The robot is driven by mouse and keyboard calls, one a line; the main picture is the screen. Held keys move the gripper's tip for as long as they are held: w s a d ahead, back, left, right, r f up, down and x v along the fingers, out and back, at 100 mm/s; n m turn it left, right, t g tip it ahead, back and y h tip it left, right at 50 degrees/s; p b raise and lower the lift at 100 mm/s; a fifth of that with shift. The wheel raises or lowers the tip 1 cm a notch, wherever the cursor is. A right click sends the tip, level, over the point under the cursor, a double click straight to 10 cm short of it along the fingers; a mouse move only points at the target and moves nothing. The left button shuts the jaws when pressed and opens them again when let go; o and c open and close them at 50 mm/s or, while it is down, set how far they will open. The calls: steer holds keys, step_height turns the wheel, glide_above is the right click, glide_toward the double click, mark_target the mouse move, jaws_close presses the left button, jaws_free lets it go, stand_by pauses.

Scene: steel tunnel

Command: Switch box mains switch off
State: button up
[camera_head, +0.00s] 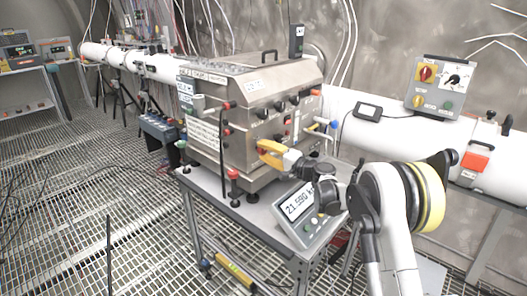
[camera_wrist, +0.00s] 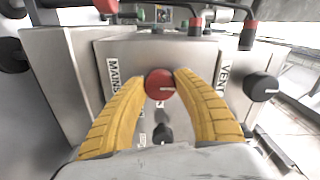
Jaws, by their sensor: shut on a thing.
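My gripper (camera_wrist: 162,77) has two yellow ribbed fingers closed on a round red knob (camera_wrist: 159,86). The knob's white pointer mark lies roughly level across its face. A label reading MAINS (camera_wrist: 113,79) stands left of the knob, partly covered by the left finger. In the head view my gripper (camera_head: 262,154) reaches the lower front of a large steel box (camera_head: 254,85) on a cart.
A black knob (camera_wrist: 261,87) sits at the right, near a label reading VENT. A smaller dark knob (camera_wrist: 162,134) is below the red one. A scale display (camera_head: 299,204) stands on the cart (camera_head: 213,198). A control box (camera_head: 437,88) with coloured knobs sits on the white pipe.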

stand_by(0.4)
steer(key=o, duration=1.2)
steer(key=v, duration=1.2)
